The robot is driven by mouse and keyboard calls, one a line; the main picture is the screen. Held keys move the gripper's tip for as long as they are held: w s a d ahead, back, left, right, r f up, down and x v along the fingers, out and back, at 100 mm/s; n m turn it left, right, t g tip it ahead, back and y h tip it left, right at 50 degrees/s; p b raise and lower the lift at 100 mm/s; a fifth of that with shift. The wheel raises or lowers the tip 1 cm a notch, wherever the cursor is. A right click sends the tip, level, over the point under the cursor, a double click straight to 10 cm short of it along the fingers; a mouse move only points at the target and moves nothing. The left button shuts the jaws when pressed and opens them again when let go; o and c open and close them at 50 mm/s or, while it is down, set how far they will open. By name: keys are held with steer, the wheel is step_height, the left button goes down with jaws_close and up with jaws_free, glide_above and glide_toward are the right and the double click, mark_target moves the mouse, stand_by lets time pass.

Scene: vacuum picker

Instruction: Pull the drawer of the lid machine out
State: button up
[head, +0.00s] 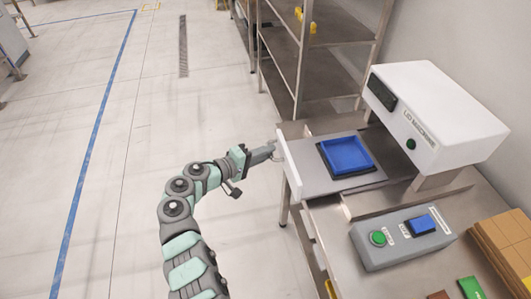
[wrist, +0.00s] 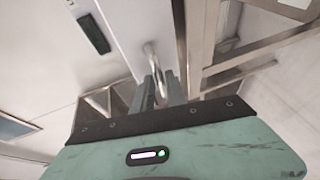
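The lid machine (head: 432,115) is a white box with a dark display and a green button, standing on the metal table at the right. Its drawer (head: 308,165) sticks out to the left of the machine, with a white front and a blue square tray (head: 347,155) on it. My gripper (head: 272,151) is at the drawer front. In the wrist view, the curved metal drawer handle (wrist: 152,62) runs between the two fingers of my gripper (wrist: 160,88), which look closed on it. The fingers partly hide the handle.
A grey control box (head: 400,240) with green and blue buttons stands on the table in front of the machine. Brown boxes (head: 505,245) lie at the right. A metal shelf rack (head: 310,50) stands behind. The floor to the left is clear.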

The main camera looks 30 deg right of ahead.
steer(key=shift+o, duration=1.4)
steer(key=p+v, duration=0.2)
steer(key=v, duration=0.9)
steer(key=shift+d, duration=0.1)
